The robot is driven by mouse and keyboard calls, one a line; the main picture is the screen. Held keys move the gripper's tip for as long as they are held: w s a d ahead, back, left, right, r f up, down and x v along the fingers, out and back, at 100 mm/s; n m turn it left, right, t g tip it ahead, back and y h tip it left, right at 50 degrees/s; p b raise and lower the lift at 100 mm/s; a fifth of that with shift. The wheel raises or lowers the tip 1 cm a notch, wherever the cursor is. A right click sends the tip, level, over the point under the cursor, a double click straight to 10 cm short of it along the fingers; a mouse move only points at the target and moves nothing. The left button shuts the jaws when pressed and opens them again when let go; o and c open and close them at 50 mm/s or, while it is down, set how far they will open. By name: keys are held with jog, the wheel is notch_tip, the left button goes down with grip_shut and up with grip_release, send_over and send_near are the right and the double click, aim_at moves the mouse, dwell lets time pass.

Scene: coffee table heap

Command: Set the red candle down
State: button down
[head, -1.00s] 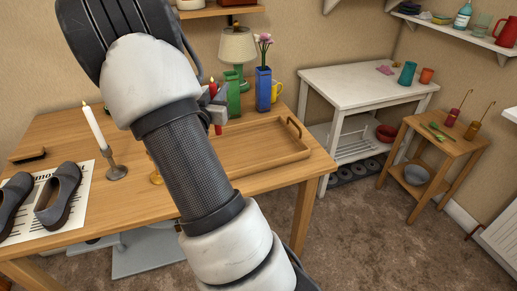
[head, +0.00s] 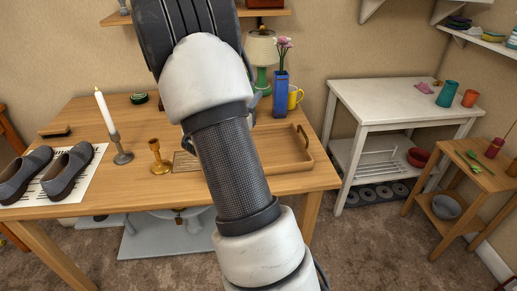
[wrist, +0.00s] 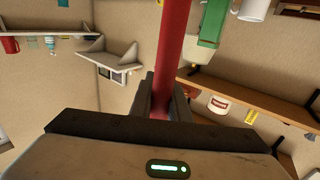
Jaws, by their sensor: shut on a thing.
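The red candle (wrist: 174,55) is upright in the wrist picture, between the two fingers of my gripper (wrist: 164,100), which is shut on it. Its lower end is hidden by the gripper body. In the head view my arm hides both the gripper and the candle. A brass candlestick (head: 158,160) stands empty on the wooden table (head: 100,235), just left of my arm. A wooden tray (head: 302,166) lies right of it, partly behind my arm.
A white candle (head: 105,112) stands in a grey holder (head: 121,150) left of the brass one. Shoes (head: 68,170) lie on newspaper at the left. A blue vase (head: 281,95), yellow mug (head: 294,97) and lamp (head: 262,52) stand behind the tray. A green object (wrist: 211,25) is near the candle in the wrist view.

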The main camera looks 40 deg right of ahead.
notch_tip(320, 180, down, 10)
jog(key=b, duration=0.2)
jog(key=shift+r, duration=0.15)
jog(key=shift+b, duration=0.4)
jog(key=shift+f, duration=0.25)
jog(key=c, duration=1.7)
grip_release()
jog(key=shift+r, duration=0.1)
